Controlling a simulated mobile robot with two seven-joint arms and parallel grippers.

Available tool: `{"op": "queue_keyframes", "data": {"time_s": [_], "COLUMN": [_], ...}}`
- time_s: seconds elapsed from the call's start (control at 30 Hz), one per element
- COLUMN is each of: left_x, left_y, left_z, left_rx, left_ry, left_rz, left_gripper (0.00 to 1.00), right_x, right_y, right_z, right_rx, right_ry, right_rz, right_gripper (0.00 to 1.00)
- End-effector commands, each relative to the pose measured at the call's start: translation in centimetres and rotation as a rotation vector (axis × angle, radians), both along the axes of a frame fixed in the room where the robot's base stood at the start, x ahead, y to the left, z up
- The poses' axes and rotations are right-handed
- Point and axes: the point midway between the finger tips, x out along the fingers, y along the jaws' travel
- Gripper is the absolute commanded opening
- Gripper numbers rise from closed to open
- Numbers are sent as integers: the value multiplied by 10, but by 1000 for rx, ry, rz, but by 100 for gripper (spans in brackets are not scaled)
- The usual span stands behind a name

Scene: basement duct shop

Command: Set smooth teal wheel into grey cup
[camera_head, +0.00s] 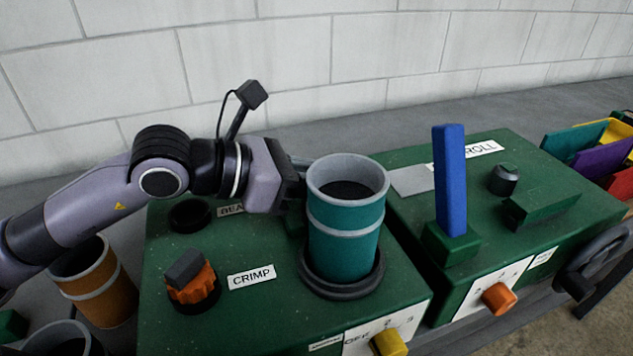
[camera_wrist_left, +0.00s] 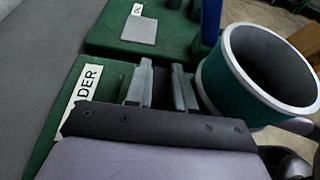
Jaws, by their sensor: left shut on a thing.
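My left gripper (camera_head: 297,180) is behind and left of a tall grey-banded teal duct, above the green machine. In the wrist view, the left gripper (camera_wrist_left: 162,84) is shut on a dark grey block (camera_wrist_left: 161,92), similar to the block topping the orange wheel. No smooth teal wheel can be made out; anything under the block is hidden by the gripper and duct. A round dark grey cup (camera_head: 190,214) sits empty on the machine's back left. An orange ribbed wheel (camera_head: 196,288) with a dark block on top sits by the CRIMP label. My right gripper is out of view.
The teal duct (camera_head: 343,241) stands in a dark ring close beside the gripper; it also shows in the wrist view (camera_wrist_left: 226,82). A blue upright lever (camera_head: 450,180) rises from the second green machine (camera_head: 400,212). An orange duct (camera_head: 98,290) stands at left.

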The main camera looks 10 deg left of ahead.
Motion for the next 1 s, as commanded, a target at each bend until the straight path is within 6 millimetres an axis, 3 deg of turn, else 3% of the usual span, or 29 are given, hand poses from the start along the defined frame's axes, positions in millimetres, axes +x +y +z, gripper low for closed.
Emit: {"op": "queue_keyframes", "data": {"time_s": [0.43, 0.47, 0.5, 1.0], "left_x": [-1, 0, 0, 1], "left_y": [-1, -1, -1, 1], "left_z": [-6, -6, -5, 1], "left_rx": [-2, -1, -1, -1], "left_ry": [-2, -2, -2, -1], "left_rz": [0, 0, 0, 1], "left_gripper": [0, 30, 34, 34], "right_x": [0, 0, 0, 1], "right_y": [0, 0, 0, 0], "right_z": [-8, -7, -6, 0], "right_rx": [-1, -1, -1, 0], "right_ry": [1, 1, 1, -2], "right_rz": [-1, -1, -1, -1], "right_gripper": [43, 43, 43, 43]}}
